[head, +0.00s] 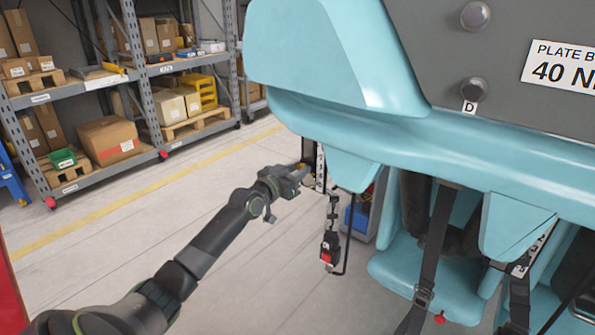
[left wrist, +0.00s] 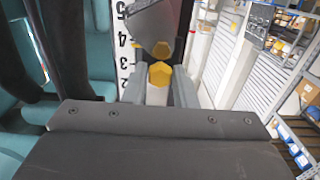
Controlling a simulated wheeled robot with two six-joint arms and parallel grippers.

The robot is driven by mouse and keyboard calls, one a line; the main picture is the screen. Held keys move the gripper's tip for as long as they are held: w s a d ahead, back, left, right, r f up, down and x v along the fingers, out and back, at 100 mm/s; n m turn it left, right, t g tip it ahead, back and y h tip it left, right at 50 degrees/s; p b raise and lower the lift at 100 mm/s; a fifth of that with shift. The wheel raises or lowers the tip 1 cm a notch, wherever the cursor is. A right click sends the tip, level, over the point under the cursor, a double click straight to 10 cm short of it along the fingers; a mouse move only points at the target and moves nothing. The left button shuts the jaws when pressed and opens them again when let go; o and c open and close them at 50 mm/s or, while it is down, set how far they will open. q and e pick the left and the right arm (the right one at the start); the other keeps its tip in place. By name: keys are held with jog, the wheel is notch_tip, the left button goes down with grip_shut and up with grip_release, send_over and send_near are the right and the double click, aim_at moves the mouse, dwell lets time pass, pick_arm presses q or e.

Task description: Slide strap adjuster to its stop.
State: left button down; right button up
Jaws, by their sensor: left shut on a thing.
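A numbered scale plate (head: 320,168) hangs under the teal seat at its left end. In the left wrist view the scale (left wrist: 124,60) runs upright with black digits. The strap adjuster (left wrist: 160,74) shows there as a yellow piece between the fingers, close to digit 3. Just above it is a grey metal part (left wrist: 152,22) with a yellow tip. My left gripper (head: 301,172) reaches in from the left and is shut on the adjuster beside the scale. In the head view the fingers mostly hide the adjuster. My right gripper is not in view.
A strap with a red-button buckle (head: 329,250) hangs just below the gripper. The teal seat body (head: 400,130) overhangs from above. A second dark strap (head: 435,240) hangs to the right. Storage racks (head: 150,70) stand at the back left, with free floor (head: 150,225) between.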

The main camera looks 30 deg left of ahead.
pick_arm(q)
jog(key=shift+f, duration=0.15)
jog(key=c, duration=1.2)
grip_release()
jog(key=shift+s, duration=0.1)
jog(key=s+p, duration=0.3)
jog(key=s, duration=0.2)
jog(key=s+a+p, duration=0.1)
jog(key=s+p, duration=0.3)
jog(key=s, duration=0.2)
jog(key=s+p, duration=0.3)
jog(key=s, duration=0.3)
jog(key=shift+s+a+p, duration=0.1)
jog(key=shift+a+p, duration=0.1)
jog(key=shift+p, duration=0.2)
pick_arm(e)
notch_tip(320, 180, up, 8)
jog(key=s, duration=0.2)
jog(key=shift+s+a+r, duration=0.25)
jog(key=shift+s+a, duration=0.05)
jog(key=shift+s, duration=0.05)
